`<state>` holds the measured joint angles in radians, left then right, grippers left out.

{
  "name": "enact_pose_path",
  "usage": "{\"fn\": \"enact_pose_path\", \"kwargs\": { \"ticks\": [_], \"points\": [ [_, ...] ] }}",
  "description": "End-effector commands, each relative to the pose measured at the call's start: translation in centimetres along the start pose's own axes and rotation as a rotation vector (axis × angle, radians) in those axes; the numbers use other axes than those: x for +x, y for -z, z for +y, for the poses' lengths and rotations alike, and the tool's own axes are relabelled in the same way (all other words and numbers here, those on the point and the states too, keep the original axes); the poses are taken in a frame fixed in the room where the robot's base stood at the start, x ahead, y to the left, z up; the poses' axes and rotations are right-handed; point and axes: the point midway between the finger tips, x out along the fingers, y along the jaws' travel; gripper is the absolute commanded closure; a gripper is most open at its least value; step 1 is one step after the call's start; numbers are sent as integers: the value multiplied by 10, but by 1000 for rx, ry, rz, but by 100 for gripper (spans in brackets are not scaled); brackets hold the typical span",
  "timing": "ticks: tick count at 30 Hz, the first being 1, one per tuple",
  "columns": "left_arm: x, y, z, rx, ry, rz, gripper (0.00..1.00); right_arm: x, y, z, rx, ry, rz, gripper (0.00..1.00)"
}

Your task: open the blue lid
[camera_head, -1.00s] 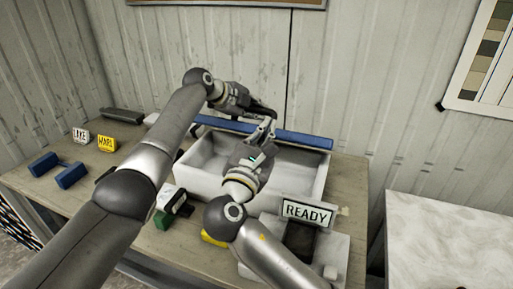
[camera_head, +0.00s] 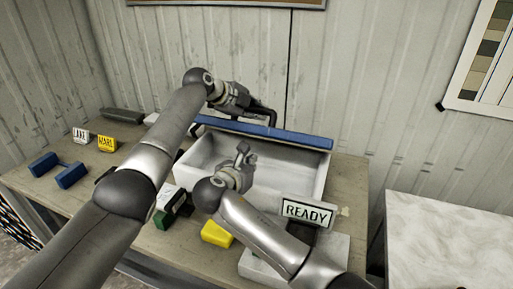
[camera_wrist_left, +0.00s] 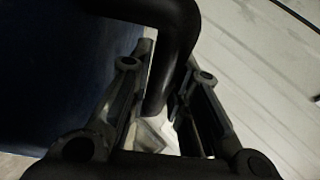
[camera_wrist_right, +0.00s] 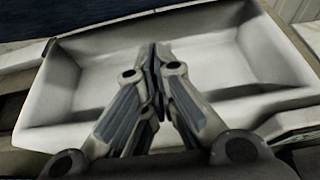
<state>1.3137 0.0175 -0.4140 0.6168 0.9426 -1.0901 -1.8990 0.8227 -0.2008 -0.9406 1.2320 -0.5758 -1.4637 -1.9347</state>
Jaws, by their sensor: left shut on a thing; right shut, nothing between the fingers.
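The blue lid (camera_head: 303,139) shows as a long narrow blue strip along the back edge of the white bin (camera_head: 186,172). The bin's inside is in plain view, so the lid stands clear of its opening. My left gripper (camera_head: 268,117) is at the lid, shut on its dark curved handle. In the left wrist view the black handle (camera_wrist_left: 178,45) passes between the fingers (camera_wrist_left: 160,105), with the dark blue lid (camera_wrist_left: 50,60) at the left. My right gripper (camera_head: 244,150) is shut and empty above the bin. Its closed fingertips (camera_wrist_right: 157,55) show before the bin's inside.
A READY sign (camera_head: 306,211) stands at the front right, with a yellow block (camera_head: 217,233) and a green-and-white object (camera_head: 171,205) nearer the left. LAKE (camera_head: 81,135) and MARL (camera_head: 106,143) signs and blue dumbbell-like pieces (camera_head: 70,175) sit at the left. The wall is close behind.

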Motion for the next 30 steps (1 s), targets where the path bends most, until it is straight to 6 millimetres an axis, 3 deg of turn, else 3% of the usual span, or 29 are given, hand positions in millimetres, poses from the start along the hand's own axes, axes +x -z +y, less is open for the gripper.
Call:
{"fn": "enact_pose_path", "kwargs": {
  "ticks": [6,13,26,30],
  "points": [
    [0,0,-1,1,2,0,100,32,-5,0,2,0,-3,100],
    [0,0,-1,1,2,-1,100,38,-34,0,2,0,-2,100],
    [0,0,-1,1,2,-1,100,39,-39,0,1,-1,-1,100],
    [0,0,-1,1,2,-1,100,41,-50,0,2,0,-3,100]
  ]
}}
